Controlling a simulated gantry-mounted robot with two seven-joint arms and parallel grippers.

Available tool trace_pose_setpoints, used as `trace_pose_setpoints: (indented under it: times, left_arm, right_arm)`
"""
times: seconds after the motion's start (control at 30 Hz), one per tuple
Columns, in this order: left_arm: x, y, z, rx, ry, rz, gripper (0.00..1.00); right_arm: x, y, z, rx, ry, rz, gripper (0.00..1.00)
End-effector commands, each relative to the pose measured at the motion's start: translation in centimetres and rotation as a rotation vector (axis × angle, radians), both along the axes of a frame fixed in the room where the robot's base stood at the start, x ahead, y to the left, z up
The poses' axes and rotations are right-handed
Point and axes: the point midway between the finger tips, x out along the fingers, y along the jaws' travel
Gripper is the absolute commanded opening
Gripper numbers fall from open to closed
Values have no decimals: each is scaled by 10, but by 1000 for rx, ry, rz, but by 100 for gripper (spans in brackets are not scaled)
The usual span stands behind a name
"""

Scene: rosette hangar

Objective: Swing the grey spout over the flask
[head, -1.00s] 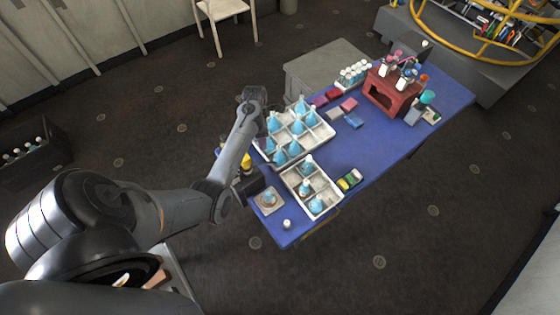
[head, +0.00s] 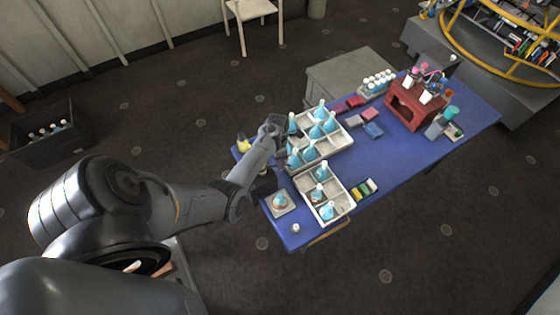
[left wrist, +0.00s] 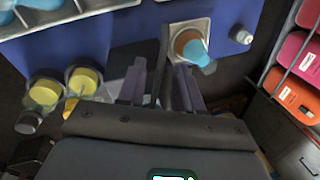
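The flask (left wrist: 203,55), with pale blue liquid, stands on a square pale base with a brown disc, at the table's near corner; it also shows in the head view (head: 281,201). A thin dark grey bar, seemingly the spout (left wrist: 165,45), runs upright in the left wrist view, left of the flask and not over it. My left gripper (left wrist: 160,77) is open, its two fingers on either side of the bar; contact cannot be told. In the head view my forearm hides the fingers. A dark block (head: 263,184) stands beside the flask. My right gripper is out of view.
A pale compartment tray (head: 345,207) with blue flasks lies close by on the blue table (head: 385,160). A small white-capped item (left wrist: 241,36) is right of the flask. A red rack stands further off.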

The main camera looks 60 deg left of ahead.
Motion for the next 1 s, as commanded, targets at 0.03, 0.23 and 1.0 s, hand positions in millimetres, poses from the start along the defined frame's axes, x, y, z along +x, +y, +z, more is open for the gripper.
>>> trace_pose_setpoints:
  times: [0.03, 0.23, 1.0]
  left_arm:
    - [0, 0, 0, 0, 0, 0, 35]
    - [0, 0, 0, 0, 0, 0, 35]
    - [0, 0, 0, 0, 1, 0, 0]
  right_arm:
    - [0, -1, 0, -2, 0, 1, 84]
    - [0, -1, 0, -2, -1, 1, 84]
    - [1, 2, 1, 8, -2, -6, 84]
